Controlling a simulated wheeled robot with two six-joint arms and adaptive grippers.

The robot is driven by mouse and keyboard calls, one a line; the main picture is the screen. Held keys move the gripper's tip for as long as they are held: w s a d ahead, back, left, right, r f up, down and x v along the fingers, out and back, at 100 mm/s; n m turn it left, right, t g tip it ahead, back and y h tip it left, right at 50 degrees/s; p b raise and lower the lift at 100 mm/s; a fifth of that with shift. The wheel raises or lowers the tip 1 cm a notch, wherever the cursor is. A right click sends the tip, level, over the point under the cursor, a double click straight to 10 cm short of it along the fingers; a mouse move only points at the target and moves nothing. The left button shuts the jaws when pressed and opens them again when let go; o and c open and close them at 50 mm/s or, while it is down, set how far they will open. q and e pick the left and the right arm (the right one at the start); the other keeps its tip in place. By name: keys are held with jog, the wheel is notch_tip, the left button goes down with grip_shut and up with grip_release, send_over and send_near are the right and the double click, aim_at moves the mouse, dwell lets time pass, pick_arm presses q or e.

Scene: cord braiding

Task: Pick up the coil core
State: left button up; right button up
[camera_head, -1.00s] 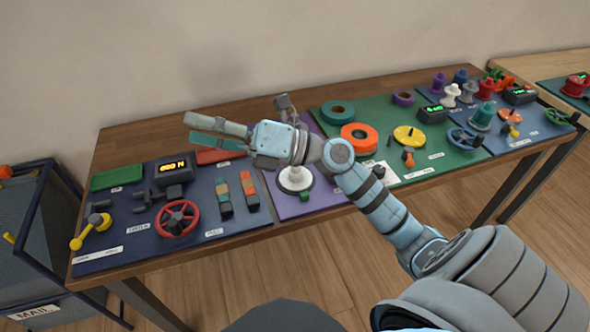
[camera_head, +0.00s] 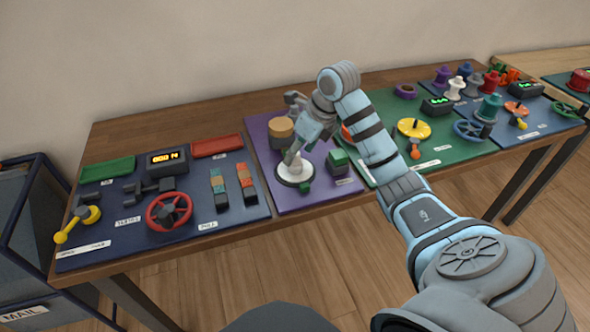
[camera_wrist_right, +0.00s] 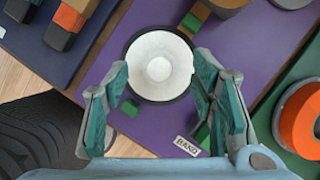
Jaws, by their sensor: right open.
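A white round piece with a raised centre (camera_head: 293,175), which I take for the coil core, stands on a black round base on the purple board (camera_head: 318,197). In the right wrist view the white piece (camera_wrist_right: 158,84) is a disc with a knob in its middle. My right gripper (camera_head: 303,157) points down just above it. In the right wrist view its teal fingers (camera_wrist_right: 160,82) are apart, one on each side of the disc, with nothing held. Whether they touch it I cannot tell. My left gripper is out of view.
On the purple board, a tan-topped cylinder (camera_head: 281,130) stands behind and a green-topped block (camera_head: 338,161) to the right. A "BAND" label (camera_wrist_right: 187,147) lies near the right finger. An orange ring (camera_wrist_right: 302,117) lies on the green board. A red wheel (camera_head: 169,211) stands left.

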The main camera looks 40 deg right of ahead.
aim_at(295, 162)
jog(key=x, duration=0.3)
jog(key=shift+r, duration=0.1)
jog(key=c, duration=1)
jog(key=shift+c, duration=0.2)
